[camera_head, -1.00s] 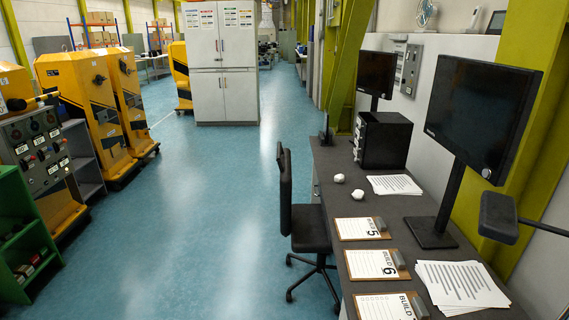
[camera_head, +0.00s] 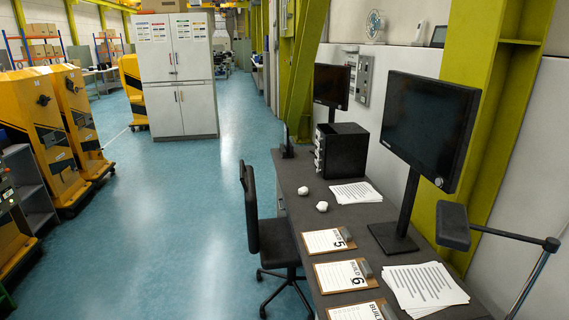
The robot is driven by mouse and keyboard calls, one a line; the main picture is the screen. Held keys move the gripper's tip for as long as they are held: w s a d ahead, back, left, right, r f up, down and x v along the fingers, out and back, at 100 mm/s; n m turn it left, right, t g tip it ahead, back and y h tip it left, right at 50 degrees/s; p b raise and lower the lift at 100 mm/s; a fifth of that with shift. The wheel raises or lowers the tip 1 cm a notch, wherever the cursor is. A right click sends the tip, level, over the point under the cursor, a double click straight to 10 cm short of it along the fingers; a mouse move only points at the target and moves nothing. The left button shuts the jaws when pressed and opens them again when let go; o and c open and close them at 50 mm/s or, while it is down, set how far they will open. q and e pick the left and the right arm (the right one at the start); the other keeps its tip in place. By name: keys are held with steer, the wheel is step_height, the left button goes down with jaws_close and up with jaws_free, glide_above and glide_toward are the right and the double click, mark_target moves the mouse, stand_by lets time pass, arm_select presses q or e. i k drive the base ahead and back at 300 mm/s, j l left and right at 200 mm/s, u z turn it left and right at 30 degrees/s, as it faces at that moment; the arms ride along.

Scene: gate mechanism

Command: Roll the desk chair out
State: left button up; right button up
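The black desk chair (camera_head: 275,243) stands on the blue floor at the left side of the dark desk (camera_head: 355,222). Its backrest (camera_head: 249,206) faces left, away from the desk. Its seat is partly under the desk edge, and its wheeled base shows below. Neither of my grippers is in view.
Open blue floor (camera_head: 185,220) lies left of the chair. Yellow machines (camera_head: 50,130) stand at the left and a white cabinet (camera_head: 172,75) stands farther back. The desk holds monitors (camera_head: 428,125), a black box (camera_head: 341,150), papers and clipboards. A lamp-like arm (camera_head: 453,226) is at the right.

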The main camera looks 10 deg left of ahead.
mark_target(273, 238)
steer(key=i+j+z, duration=0.35)
steer(key=j+z, duration=0.2)
steer(key=i+j+z, duration=0.4)
steer(key=j, duration=0.4)
steer(key=j+z, duration=0.1)
steer(key=j, duration=0.45)
steer(key=i+j, duration=0.1)
steer(key=j, duration=0.25)
steer(key=i+j, duration=0.15)
steer(key=j, duration=0.25)
steer(key=i+j, duration=0.1)
steer(key=j, duration=0.25)
